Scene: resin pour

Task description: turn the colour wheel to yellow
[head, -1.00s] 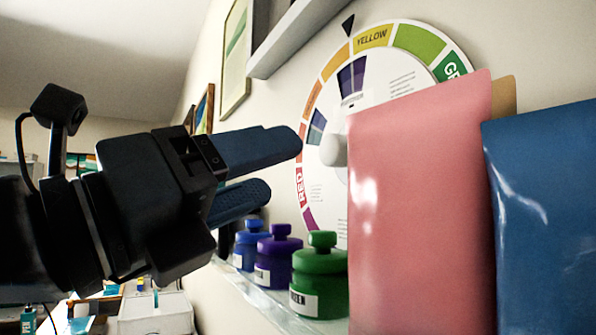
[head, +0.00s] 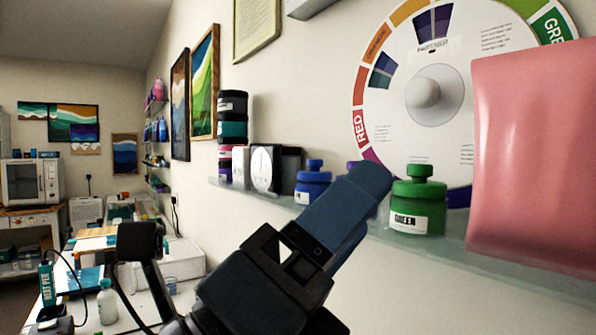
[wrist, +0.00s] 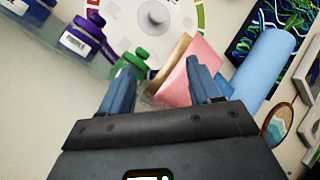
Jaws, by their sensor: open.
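The colour wheel (head: 472,98) is a white disc with a coloured rim on the wall at the upper right of the head view. It has a round white knob (head: 428,92) at its centre. RED shows at its lower left and GREEN at its upper right; its top is cut off, so the yellow section and pointer are out of frame. The wheel's lower part (wrist: 118,22) also shows in the wrist view. My gripper (head: 368,188) is open and empty, below and left of the knob, apart from it and in front of the shelf.
A clear shelf (head: 520,275) runs under the wheel. It holds a green jar (head: 418,203), a blue jar (head: 313,186), a purple jar mostly hidden by my fingers, and stacked dark jars. A pink pouch (head: 535,150) covers the wheel's lower right. A workbench lies at the lower left.

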